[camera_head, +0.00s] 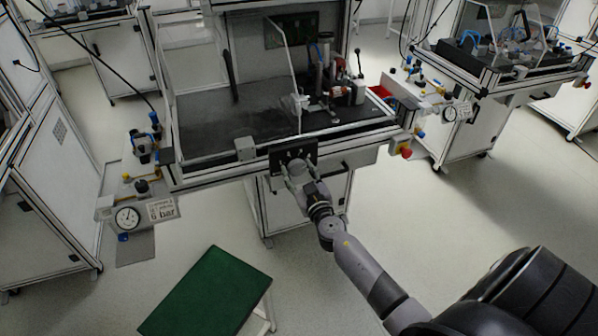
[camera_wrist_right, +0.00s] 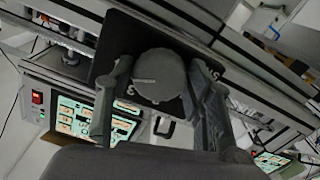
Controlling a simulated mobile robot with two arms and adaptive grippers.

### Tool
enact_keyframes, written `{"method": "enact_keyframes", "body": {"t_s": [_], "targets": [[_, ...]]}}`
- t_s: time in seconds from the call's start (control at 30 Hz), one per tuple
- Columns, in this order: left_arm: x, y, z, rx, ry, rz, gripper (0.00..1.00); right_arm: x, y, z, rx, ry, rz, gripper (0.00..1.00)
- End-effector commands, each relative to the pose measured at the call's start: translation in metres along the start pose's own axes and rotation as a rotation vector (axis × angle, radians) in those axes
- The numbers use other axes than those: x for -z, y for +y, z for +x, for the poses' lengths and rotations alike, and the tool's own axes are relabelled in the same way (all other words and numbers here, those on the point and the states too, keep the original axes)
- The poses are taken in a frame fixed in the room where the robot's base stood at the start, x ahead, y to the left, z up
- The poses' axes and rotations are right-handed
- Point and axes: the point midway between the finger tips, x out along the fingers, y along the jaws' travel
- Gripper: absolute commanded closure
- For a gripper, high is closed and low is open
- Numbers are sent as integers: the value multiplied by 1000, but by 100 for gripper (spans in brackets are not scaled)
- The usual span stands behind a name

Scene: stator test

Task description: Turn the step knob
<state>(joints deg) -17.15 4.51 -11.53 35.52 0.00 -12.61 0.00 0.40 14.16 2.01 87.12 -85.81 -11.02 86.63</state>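The step knob (camera_wrist_right: 158,78) is a round grey disc with a pale mark on its face. It sits on a dark square plate (camera_wrist_right: 118,38) with partly hidden white digits. In the head view, the knob (camera_head: 297,166) and plate are on the workbench's front edge. My right gripper (camera_head: 296,173) is in front of the plate. In the wrist view, its two fingers (camera_wrist_right: 162,82) stand apart on either side of the knob, very close to its rim. A narrow dark gap seems to show on the right; contact is unclear. My left gripper is not in view.
The workbench (camera_head: 220,110) carries a clear guard and a fixture (camera_head: 335,90). A pressure gauge (camera_head: 127,217) hangs at its left, and a red emergency button (camera_head: 406,152) at its right. A green-topped stool (camera_head: 210,295) stands on the floor in front. The floor beside it is open.

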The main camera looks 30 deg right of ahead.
Motion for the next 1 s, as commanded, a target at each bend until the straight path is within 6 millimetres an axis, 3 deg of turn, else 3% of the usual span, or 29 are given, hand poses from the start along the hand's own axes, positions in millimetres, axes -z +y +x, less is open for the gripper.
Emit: {"method": "enact_keyframes", "body": {"t_s": [0.4, 0.73, 1.0], "targets": [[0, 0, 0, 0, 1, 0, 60, 0, 0, 0, 0, 0, 0, 82], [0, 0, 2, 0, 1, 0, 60, 0, 0, 0, 0, 0, -46, 82], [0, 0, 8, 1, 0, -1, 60, -1, 0, 0, 0, 0, -217, 82]]}}
